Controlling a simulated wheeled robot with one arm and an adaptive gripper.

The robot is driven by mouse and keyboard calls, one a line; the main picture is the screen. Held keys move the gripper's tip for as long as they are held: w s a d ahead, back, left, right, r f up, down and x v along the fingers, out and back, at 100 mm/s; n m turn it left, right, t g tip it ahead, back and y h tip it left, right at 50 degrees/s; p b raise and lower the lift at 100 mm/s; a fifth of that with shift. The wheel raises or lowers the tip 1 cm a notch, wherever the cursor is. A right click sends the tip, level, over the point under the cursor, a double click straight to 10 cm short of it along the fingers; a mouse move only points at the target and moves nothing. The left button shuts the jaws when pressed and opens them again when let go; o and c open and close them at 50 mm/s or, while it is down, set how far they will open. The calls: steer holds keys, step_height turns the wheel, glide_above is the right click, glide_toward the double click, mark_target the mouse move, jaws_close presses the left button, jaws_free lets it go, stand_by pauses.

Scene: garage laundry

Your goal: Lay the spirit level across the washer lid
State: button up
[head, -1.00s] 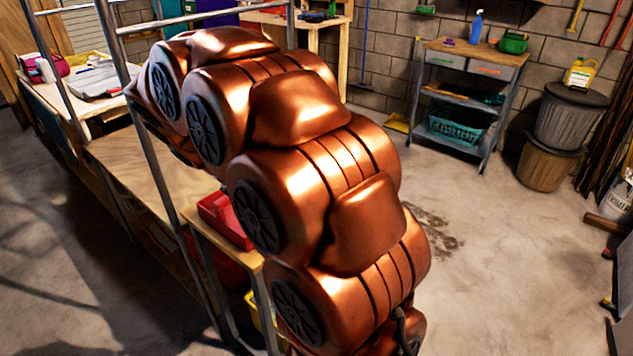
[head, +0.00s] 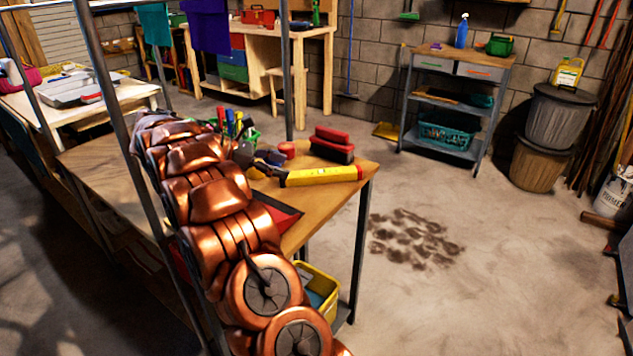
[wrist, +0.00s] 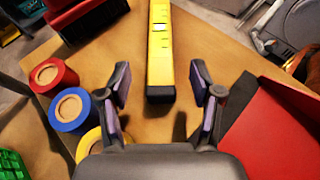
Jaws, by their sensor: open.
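The spirit level (head: 325,175) is a yellow bar with a red end, lying on the wooden bench top (head: 330,205). In the wrist view the yellow level (wrist: 160,55) points away from me, its near end between my fingertips in the picture. My gripper (wrist: 163,88) is open, with one finger on either side of that end and visible gaps to both. I cannot tell how high the fingers are above the bench. In the head view my gripper (head: 262,165) is small and partly hidden by my arm. I cannot make out the washer lid for certain.
Red, blue (wrist: 68,108) and yellow tape rolls stand left of my gripper. A red and dark item (wrist: 275,120) lies close on the right. A red-and-black object (head: 332,145) sits behind the level. A metal post (head: 286,75) rises behind the bench. Floor right of the bench is open.

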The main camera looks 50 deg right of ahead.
mark_target(305, 173)
steer(key=shift+w+d+f+g, duration=0.2)
steer(key=shift+d+g, duration=0.1)
steer(key=shift+d, duration=0.1)
steer(key=shift+s+d+f, duration=0.15)
steer(key=shift+s+d, duration=0.15)
steer(key=shift+s+a+b+x, duration=0.15)
steer(key=shift+b+x, duration=0.2)
steer(key=shift+x, duration=1.4)
steer(key=shift+s+a+b+x, duration=0.1)
steer(key=shift+b+x, duration=0.25)
steer(key=shift+x, duration=1.45)
steer(key=shift+w+f, duration=0.1)
steer(key=shift+c, duration=0.4)
jaws_close()
